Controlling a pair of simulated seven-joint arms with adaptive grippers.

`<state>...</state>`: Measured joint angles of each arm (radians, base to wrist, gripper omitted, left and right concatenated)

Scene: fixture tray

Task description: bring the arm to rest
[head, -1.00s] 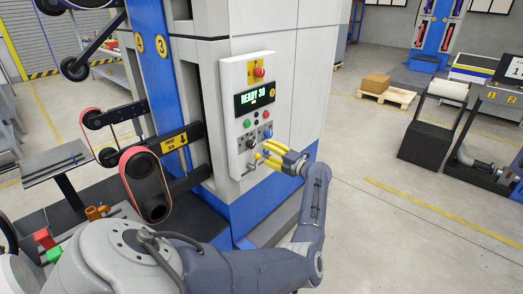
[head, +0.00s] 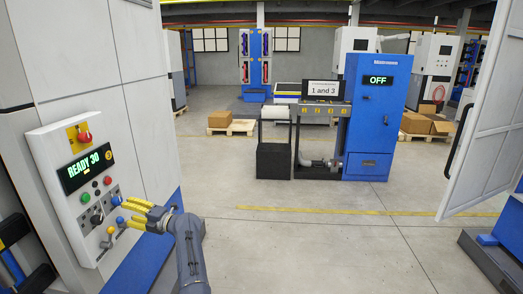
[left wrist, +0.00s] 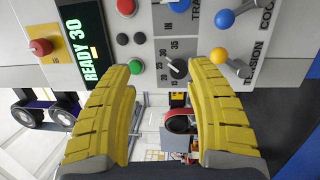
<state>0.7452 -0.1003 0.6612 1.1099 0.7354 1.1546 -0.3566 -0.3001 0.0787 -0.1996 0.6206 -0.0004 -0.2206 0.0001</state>
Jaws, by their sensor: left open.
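My left gripper (head: 122,213) has yellow ridged fingers. It is open and empty in front of the control panel (head: 70,212) at the left of the head view. In the left wrist view the fingertips (left wrist: 172,72) stand apart, on either side of the line to a black dial knob (left wrist: 178,68). A yellow lever knob (left wrist: 218,56) shows near the right fingertip and a blue one (left wrist: 224,18) above it. I cannot tell whether the fingers touch anything. The panel display (head: 88,168) reads READY 30. My right gripper is not in view.
A blue cabinet (head: 371,125) with an OFF display stands ahead, beside a bench with a screen (head: 323,96) reading "1 and 3". A black box (head: 273,160) stands left of it. An open grey door (head: 488,110) stands at right. The middle floor is clear.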

